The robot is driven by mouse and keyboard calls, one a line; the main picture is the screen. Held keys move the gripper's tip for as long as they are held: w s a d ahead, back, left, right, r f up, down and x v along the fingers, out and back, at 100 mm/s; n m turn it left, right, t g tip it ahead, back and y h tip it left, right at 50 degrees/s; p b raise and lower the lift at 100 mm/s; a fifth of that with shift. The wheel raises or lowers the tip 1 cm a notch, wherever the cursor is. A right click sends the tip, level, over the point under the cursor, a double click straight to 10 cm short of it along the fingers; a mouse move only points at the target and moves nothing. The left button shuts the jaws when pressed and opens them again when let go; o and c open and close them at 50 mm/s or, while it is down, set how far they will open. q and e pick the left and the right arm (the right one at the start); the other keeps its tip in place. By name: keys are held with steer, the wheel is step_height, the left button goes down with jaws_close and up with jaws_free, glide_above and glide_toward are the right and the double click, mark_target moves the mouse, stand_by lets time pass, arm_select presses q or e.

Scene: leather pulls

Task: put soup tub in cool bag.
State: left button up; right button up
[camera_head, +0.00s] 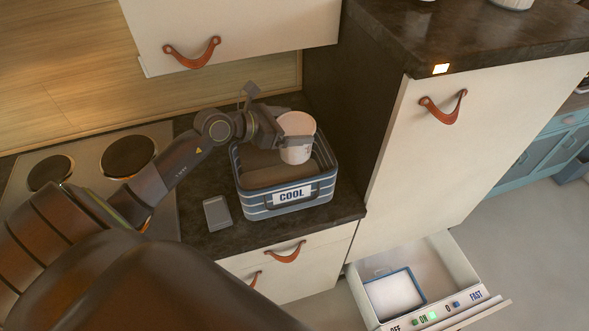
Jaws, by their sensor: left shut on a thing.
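The soup tub (297,152) is a pale, round tub, upright, over the open top of the cool bag. My left gripper (296,141) is shut on it from the left side. The cool bag (285,212) is a blue and grey striped, open-topped container with a "COOL" label on its front, standing on the dark counter. The tub's lower part is within the bag's outline, at the back right. I cannot tell whether the tub touches the bag's floor. My right gripper does not show.
A hob (95,172) lies to the left of the bag. A small grey box (217,213) lies on the dark counter (205,240). A cabinet with a leather pull (443,107) stands close on the right. An open drawer (440,262) at lower right holds a blue-edged white container (393,294).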

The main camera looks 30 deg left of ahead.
arm_select(q)
glide_above(282, 157)
steer(key=w+d, duration=0.1)
step_height(282, 157, down, 4)
steer(key=shift+d+f+p, duration=0.1)
steer(key=shift+f+p, duration=0.05)
steer(key=shift+p, duration=0.3)
steer(key=shift+w+f, duration=0.25)
steer(key=shift+f, duration=0.1)
step_height(282, 157, down, 3)
steer(key=shift+w+f, duration=0.1)
steer(key=shift+w, duration=0.05)
steer(key=shift+f, duration=0.55)
steer(key=shift+f+b, duration=0.35)
steer(key=shift+b, duration=0.05)
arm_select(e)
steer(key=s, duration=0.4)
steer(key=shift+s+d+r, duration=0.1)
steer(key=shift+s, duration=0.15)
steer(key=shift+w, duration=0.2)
